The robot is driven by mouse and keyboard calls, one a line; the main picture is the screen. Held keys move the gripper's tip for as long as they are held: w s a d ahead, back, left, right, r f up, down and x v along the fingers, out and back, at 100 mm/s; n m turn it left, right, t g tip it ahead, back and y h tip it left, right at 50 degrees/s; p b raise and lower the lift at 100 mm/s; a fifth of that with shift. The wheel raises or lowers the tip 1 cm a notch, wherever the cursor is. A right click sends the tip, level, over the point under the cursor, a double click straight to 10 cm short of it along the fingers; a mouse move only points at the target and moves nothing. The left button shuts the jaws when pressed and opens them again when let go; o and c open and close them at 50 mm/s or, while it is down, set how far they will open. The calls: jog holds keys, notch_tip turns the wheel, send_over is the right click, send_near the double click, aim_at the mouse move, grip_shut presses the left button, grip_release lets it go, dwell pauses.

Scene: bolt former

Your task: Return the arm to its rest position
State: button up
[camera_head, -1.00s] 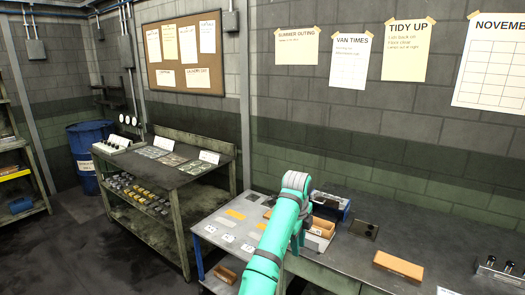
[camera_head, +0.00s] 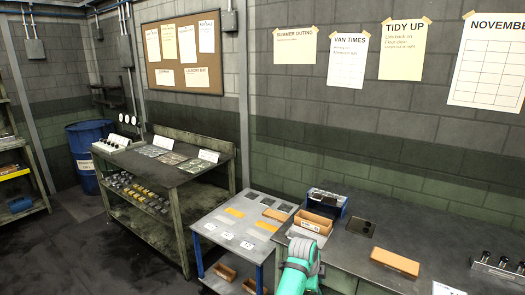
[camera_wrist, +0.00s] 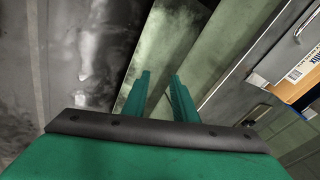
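My arm (camera_head: 298,268) is teal with a grey joint and shows at the bottom middle of the head view, in front of the grey workbench. Its gripper end is out of that view. In the wrist view, the two teal fingers of my gripper (camera_wrist: 159,78) stand apart with a gap between them, and nothing shows in the gap. They point down past greenish panels towards the dark floor.
The workbench (camera_head: 440,240) holds an open-top tan box (camera_head: 310,222), a blue-and-grey device (camera_head: 328,202), a dark plate (camera_head: 359,230) and an orange-tan block (camera_head: 395,262). A lower table (camera_head: 210,228) with cards adjoins it on the left. A labelled box (camera_wrist: 295,80) shows in the wrist view.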

jog(key=s+d+f+n+t+h, duration=0.15)
jog(key=s+f+n+t, duration=0.35)
jog(key=s+f+n, duration=0.95)
jog(key=s+a+n+t+y, duration=0.15)
jog(key=s+a, duration=0.35)
jog(key=s, duration=0.5)
jog(key=s+a+n+t+y, duration=0.15)
jog(key=s+a, duration=0.25)
jog(key=s, duration=0.6)
jog(key=s+a+n+t+y, duration=0.1)
jog(key=s+a+t, duration=0.1)
jog(key=s+a, duration=0.5)
jog(key=s+a+r+n+t+y, duration=0.1)
jog(key=s+a+r, duration=0.4)
jog(key=s+r, duration=1)
jog(key=shift+s+a+r+n+t, duration=0.15)
jog(key=shift+s+r+n+t, duration=0.25)
jog(key=shift+r+n+t, duration=0.4)
